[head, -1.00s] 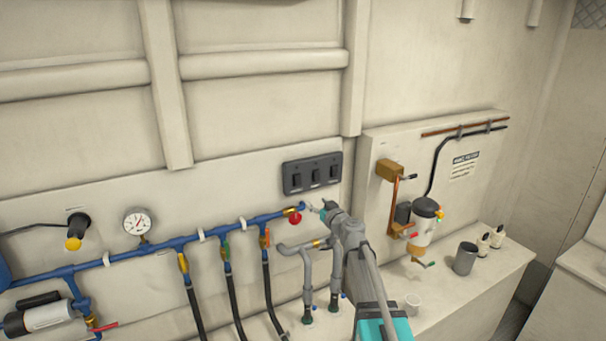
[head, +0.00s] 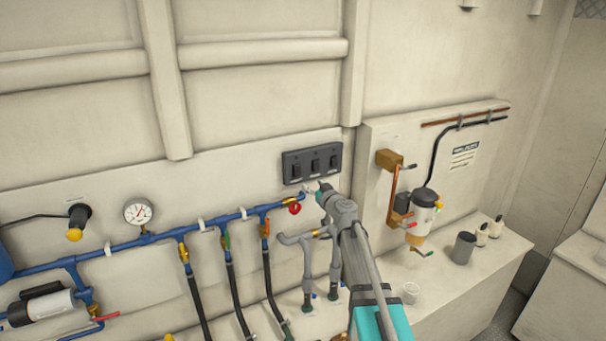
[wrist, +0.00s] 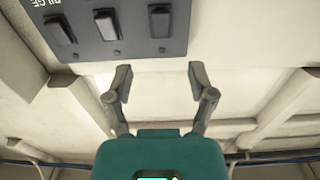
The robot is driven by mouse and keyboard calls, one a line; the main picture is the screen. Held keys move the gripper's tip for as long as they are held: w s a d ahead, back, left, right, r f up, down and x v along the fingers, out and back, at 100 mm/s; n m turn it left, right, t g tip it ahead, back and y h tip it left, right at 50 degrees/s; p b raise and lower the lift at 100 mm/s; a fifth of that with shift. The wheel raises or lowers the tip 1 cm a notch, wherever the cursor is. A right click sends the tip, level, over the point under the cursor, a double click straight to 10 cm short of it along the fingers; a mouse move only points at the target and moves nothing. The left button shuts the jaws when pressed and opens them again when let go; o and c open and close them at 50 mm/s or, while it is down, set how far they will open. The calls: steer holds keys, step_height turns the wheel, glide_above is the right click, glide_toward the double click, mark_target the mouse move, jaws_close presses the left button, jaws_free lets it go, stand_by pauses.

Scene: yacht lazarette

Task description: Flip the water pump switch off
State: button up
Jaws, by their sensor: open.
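A dark switch panel (head: 312,163) with three rocker switches is on the wall in the head view. It also fills the upper left of the wrist view (wrist: 133,46), with a left switch (wrist: 60,29), a middle switch (wrist: 106,25) and a right switch (wrist: 160,21). A label reading "BILGE" shows at the left; no water pump label is readable, so I cannot tell which switch it is. My gripper (wrist: 160,82) is open and empty, its fingers apart from the switches. In the head view my gripper (head: 309,188) is just below the panel.
A gauge (head: 138,213) is at left. To the right are a filter unit (head: 423,215) and a grey cup (head: 463,247). The wall above the panel is clear.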

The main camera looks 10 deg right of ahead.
mark_target(298, 172)
steer(key=x, duration=1)
steer(key=shift+w, duration=0.2)
jaws_close()
